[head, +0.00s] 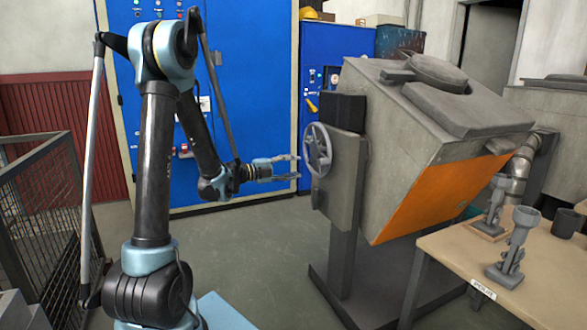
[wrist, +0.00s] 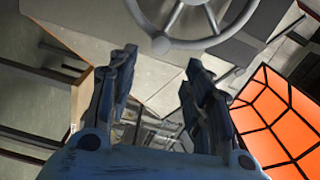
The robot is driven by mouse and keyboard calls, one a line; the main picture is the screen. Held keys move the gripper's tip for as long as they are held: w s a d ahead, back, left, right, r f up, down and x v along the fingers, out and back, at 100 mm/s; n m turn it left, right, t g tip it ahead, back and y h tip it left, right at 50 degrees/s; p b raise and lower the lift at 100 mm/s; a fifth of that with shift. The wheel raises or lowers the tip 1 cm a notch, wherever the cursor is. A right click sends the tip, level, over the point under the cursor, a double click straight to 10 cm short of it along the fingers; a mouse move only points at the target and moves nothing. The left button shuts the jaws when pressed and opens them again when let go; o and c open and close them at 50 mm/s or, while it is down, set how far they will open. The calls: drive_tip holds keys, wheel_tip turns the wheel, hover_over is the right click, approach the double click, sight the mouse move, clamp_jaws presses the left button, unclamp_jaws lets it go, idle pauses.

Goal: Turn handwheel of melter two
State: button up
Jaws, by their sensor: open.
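A grey spoked handwheel (head: 318,150) is mounted on the left side of a grey tilted melter (head: 400,120) with an orange front panel. My gripper (head: 296,168) points at the wheel from the left, close to it in the picture; whether it touches cannot be told from the head view. In the wrist view the handwheel (wrist: 196,38) shows at the top, beyond my gripper's two fingertips (wrist: 160,62). A round knob (wrist: 161,45) sits on its rim. The fingers are spread apart with nothing between them. No number label on the melter is readable.
A wooden table (head: 455,258) with grey metal fixtures (head: 515,245) stands at the right front. A wire mesh cage (head: 40,200) is at the left. Blue cabinets (head: 250,60) stand behind. Grey floor (head: 270,255) is open between my arm and the melter's base.

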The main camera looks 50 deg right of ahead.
drive_tip(key=c, duration=0.5)
drive_tip(key=shift+s+d, duration=0.15)
drive_tip(key=shift+d, duration=0.05)
drive_tip(key=c, duration=0.4)
drive_tip(key=s+d+n+y, duration=0.1)
drive_tip(key=n, duration=0.1)
drive_tip(key=s+d+r+n+t+y, duration=0.1)
drive_tip(key=s+d+n+y, duration=0.1)
drive_tip(key=shift+d, duration=0.2)
clamp_jaws()
drive_tip(key=s+r+n+t+y, duration=0.2)
drive_tip(key=r+n+t, duration=0.1)
drive_tip(key=r+n, duration=0.3)
drive_tip(key=s+r+n+t+y, duration=0.2)
drive_tip(key=s+r+n+t, duration=0.15)
drive_tip(key=r, duration=0.45)
approach(329, 157)
drive_tip(key=s+d, duration=0.1)
drive_tip(key=d, duration=0.2)
drive_tip(key=shift+w+d+f+n+g, duration=0.1)
drive_tip(key=shift+w+f+n, duration=0.1)
drive_tip(key=shift+f, duration=0.4)
drive_tip(key=shift+w+d+f+n+g, duration=0.1)
drive_tip(key=shift+w+f+n, duration=0.05)
drive_tip(key=shift+f, duration=0.4)
drive_tip(key=shift+w+d+f+n+g, duration=0.1)
drive_tip(key=shift+w+f+n, duration=0.1)
drive_tip(key=shift+f, duration=0.4)
